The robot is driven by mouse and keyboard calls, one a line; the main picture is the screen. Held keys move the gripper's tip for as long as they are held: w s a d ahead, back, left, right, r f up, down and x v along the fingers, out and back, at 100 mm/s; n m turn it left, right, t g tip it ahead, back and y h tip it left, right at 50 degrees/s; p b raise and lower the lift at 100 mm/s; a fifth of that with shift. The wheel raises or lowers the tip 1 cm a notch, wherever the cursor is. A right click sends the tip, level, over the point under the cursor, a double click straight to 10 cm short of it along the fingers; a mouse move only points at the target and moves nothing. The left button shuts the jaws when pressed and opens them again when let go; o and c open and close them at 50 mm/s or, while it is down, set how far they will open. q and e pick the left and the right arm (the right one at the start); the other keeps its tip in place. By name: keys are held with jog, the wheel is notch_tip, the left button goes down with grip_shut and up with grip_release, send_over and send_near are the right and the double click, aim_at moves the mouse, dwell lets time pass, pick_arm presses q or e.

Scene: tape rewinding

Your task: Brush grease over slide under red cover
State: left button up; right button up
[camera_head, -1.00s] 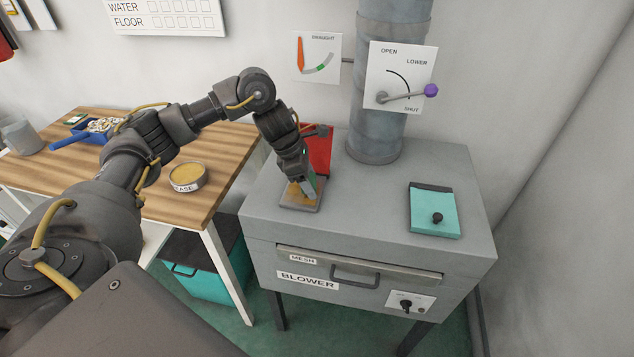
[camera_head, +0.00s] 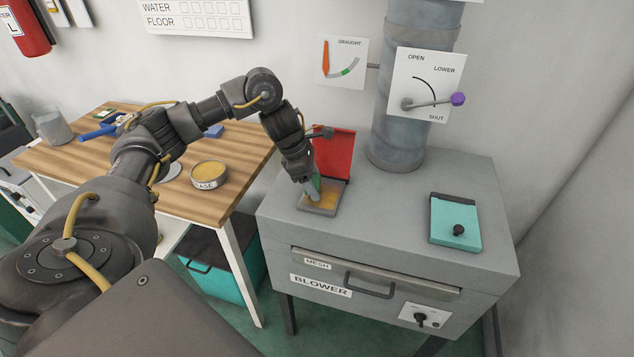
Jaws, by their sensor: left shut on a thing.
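The red cover (camera_head: 335,152) stands open, hinged up on the left of the blower's grey top. In front of it lies the slide (camera_head: 318,210), a small framed plate with a yellowish surface. My left gripper (camera_head: 311,183) points down over the slide, shut on a brush with a green part showing (camera_head: 316,186). The brush's lower end is at the slide; whether it touches is hard to tell. The grease tin (camera_head: 209,174), filled with yellow grease, stands on the wooden table. My right gripper is not in view.
The blower box (camera_head: 390,215) has a teal cover (camera_head: 455,222) with a black knob at its right. A grey pipe (camera_head: 405,110) with a purple-tipped lever (camera_head: 457,99) rises behind. The wooden table (camera_head: 235,195) also holds a blue-handled scoop and a grey pot (camera_head: 53,127).

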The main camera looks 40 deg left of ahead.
pick_arm(q)
jog(key=shift+s+a, duration=0.25)
jog(key=shift+a, duration=0.4)
jog(key=shift+s+a, duration=0.25)
jog(key=shift+a, duration=0.4)
jog(key=shift+w+a, duration=0.25)
jog(key=shift+w, duration=0.6)
jog(key=shift+w+d, duration=0.25)
jog(key=shift+d, duration=0.55)
jog(key=shift+w+d, duration=0.25)
jog(key=shift+d, duration=0.55)
jog(key=shift+d, duration=0.1)
jog(key=shift+w+d+p, duration=0.25)
jog(key=shift+d+p, duration=0.05)
jog(key=shift+d, duration=0.35)
jog(key=shift+w+d, duration=0.3)
jog(key=shift+d, duration=0.45)
jog(key=shift+w+d, duration=0.3)
jog(key=shift+d, duration=0.5)
jog(key=shift+w+d, duration=0.25)
jog(key=shift+d, duration=0.5)
